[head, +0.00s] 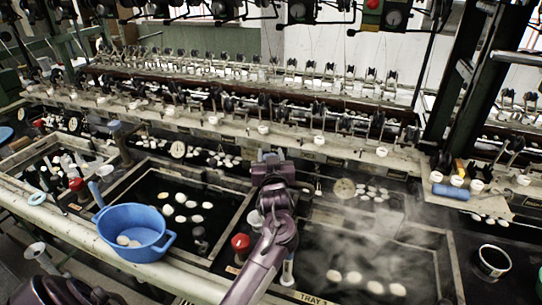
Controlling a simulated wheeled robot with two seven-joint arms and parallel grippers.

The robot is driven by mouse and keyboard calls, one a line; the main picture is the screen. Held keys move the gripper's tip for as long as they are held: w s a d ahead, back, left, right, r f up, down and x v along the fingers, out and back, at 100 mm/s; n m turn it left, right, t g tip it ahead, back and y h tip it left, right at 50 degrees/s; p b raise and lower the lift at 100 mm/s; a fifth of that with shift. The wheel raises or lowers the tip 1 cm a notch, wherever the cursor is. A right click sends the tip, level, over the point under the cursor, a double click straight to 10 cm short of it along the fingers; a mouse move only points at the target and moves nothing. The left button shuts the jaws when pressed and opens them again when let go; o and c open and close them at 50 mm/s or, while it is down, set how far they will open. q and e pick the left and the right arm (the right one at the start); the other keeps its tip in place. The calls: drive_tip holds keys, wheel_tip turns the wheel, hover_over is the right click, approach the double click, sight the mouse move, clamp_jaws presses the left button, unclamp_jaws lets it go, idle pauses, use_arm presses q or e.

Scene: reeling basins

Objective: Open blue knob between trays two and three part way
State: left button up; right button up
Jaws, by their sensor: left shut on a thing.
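My left gripper (270,160) reaches up from the bottom middle over the divider between two trays. It is shut at the far end of that divider, where the blue knob is. The knob is hidden behind the fingers, so its turn cannot be read. The tray (128,176) to the left holds dark water with several white cocoons (181,209). The steaming tray (440,262) to the right has a "TRAY 3" label (313,299) on its front edge and white cocoons at the front. My right gripper is not in view.
A blue colander (133,228) sits on the front rail at left. A red-topped container (241,243) stands left of my forearm. A blue cylinder (450,192) lies at right. Reeling machinery (240,100) runs along the back.

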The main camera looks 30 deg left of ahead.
use_arm(q)
drive_tip(key=shift+r, duration=0.1)
idle(0.3)
drive_tip(key=o, duration=1)
drive_tip(key=shift+c, duration=0.2)
drive_tip(key=b+v, duration=0.1)
drive_tip(key=v, duration=0.6)
drive_tip(key=shift+s+d, duration=0.25)
drive_tip(key=shift+s, duration=0.05)
